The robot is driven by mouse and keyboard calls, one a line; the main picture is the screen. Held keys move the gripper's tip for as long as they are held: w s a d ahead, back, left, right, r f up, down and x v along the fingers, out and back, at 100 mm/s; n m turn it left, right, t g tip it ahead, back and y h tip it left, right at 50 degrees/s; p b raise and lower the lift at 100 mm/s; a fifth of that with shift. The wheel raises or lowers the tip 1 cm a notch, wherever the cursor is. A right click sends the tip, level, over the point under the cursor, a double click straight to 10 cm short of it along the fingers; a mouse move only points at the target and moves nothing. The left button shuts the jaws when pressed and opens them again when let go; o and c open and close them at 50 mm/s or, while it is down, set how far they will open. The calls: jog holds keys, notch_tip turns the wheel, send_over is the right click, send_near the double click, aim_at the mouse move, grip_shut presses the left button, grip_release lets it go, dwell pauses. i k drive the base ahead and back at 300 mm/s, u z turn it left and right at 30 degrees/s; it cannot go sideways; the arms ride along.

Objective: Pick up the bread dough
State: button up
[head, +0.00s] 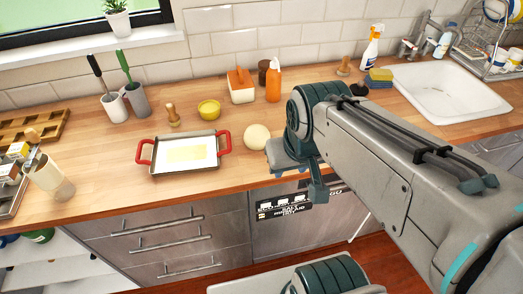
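A round, pale cream ball, which looks like the bread dough (256,136), sits on the wooden counter (95,170) near the middle of the head view. It is just right of a baking tray with red handles (187,154). My gripper (297,171) is at the counter's front edge, to the right of the dough and a little lower in the picture. They appear close but apart. My arm hides part of the gripper, so whether its fingers are open cannot be told. Nothing is seen held in it.
Behind the dough stand a yellow bowl (209,110), a wooden pestle-like item (172,114), a white-and-orange box (241,87) and an orange bottle (273,80). The sink (447,91) is at the right. Steel drawers (160,235) lie below. Bare counter shows in front of the tray.

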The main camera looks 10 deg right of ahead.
aim_at(256, 136)
jog(key=k, duration=1.2)
jog(key=u, duration=0.6)
jog(key=i, duration=1.7)
jog(key=z, duration=1.2)
